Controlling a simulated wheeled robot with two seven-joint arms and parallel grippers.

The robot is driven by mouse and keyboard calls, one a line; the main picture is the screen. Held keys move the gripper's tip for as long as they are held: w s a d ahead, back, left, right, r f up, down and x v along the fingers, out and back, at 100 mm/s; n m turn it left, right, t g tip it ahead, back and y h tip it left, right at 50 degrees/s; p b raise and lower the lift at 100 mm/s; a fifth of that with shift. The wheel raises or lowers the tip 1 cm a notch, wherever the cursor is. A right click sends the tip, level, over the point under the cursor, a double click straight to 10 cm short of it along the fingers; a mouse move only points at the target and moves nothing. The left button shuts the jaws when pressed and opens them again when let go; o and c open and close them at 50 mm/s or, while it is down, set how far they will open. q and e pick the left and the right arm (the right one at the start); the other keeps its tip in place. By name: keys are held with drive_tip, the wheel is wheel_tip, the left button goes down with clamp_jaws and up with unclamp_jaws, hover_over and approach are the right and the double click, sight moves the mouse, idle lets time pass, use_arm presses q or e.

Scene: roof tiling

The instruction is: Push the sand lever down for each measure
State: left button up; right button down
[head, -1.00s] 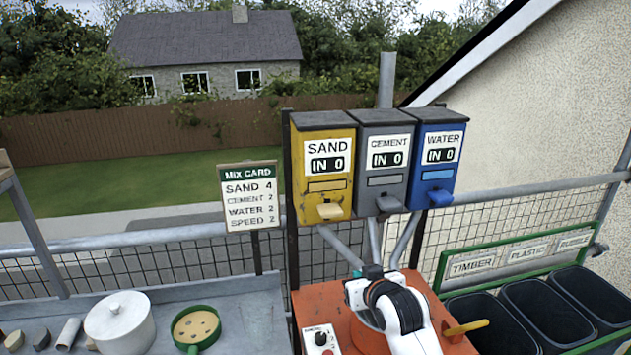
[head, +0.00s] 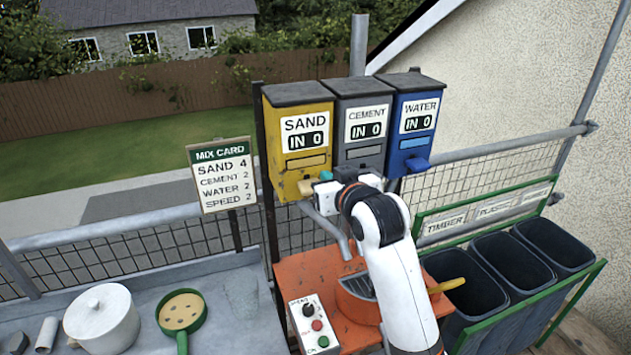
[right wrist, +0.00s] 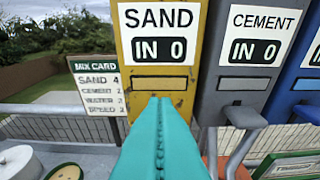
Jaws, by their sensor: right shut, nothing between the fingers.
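The yellow sand dispenser (head: 299,140) hangs at the left of three, and its counter reads IN 0. Its yellow lever (head: 305,187) sticks out at the bottom front. My right gripper (head: 324,176) is shut and empty, just right of the lever and close to it; I cannot tell whether they touch. In the right wrist view the teal fingers (right wrist: 158,105) point at the sand dispenser (right wrist: 155,60) below its slot, and the lever is hidden behind them. The mix card (head: 222,175) reads sand 4, cement 2, water 2, speed 2. My left gripper is out of view.
The grey cement dispenser (head: 365,118) and blue water dispenser (head: 415,110) stand right beside it, both reading IN 0. Below is an orange mixer stand (head: 310,270) with a control box (head: 314,322). Dark bins (head: 495,255) stand at the right.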

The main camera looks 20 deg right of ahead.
drive_tip(key=w+f+p, duration=0.4)
drive_tip(key=w+f, duration=0.2)
drive_tip(key=w, duration=0.1)
drive_tip(key=shift+w, duration=0.25)
drive_tip(key=shift+w+a, duration=0.1)
